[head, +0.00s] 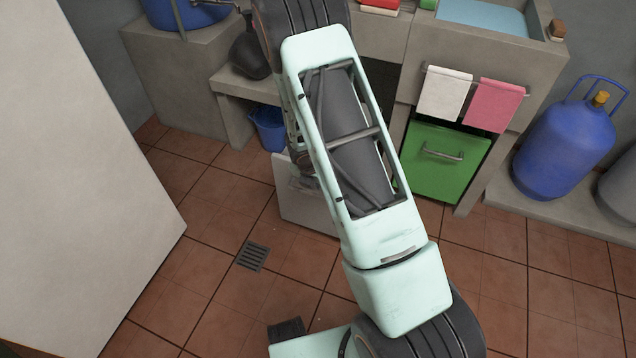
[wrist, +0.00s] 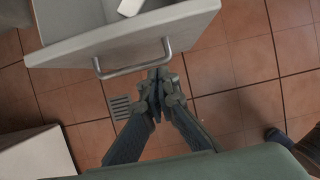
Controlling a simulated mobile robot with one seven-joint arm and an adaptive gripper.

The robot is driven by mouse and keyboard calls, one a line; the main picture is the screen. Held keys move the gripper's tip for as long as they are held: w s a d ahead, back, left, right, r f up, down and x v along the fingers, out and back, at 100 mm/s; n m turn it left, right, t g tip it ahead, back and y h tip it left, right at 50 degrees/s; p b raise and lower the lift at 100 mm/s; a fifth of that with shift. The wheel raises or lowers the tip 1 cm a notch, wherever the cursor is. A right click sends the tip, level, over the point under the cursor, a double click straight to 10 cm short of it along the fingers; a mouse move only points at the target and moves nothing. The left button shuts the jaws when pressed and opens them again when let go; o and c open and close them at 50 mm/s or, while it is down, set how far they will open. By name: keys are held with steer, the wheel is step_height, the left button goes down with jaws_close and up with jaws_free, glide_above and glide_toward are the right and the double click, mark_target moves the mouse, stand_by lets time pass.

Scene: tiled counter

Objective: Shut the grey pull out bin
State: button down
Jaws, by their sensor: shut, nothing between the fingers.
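The grey pull-out bin (head: 305,212) stands pulled out from under the counter in the head view, partly hidden behind my arm. In the wrist view its pale grey front (wrist: 190,15) runs across the top, with a metal bar handle (wrist: 125,69) on it. The open inside shows behind the front, with a white object (wrist: 130,7) in it. My gripper (wrist: 159,76) is shut and empty, its fingertips close to the right end of the handle. I cannot tell whether they touch it. In the head view the fingers are not clearly seen.
A green drawer front (head: 440,165) is at the right, below white and pink towels (head: 498,105). A blue bucket (head: 268,128) stands left of the bin. A blue gas cylinder (head: 565,145) is at the far right. The tiled floor (head: 215,290) around the drain (head: 252,256) is clear.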

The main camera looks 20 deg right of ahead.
steer(key=shift+w+d+f+p, duration=0.45)
steer(key=shift+w+d+f, duration=0.05)
steer(key=shift+w, duration=0.15)
steer(key=shift+w+d+f+p, duration=0.45)
steer(key=shift+w, duration=0.15)
steer(key=shift+w+d+f+p, duration=0.25)
steer(key=shift+w+d, duration=0.25)
steer(key=shift+w, duration=0.25)
steer(key=shift+w+d+r, duration=0.1)
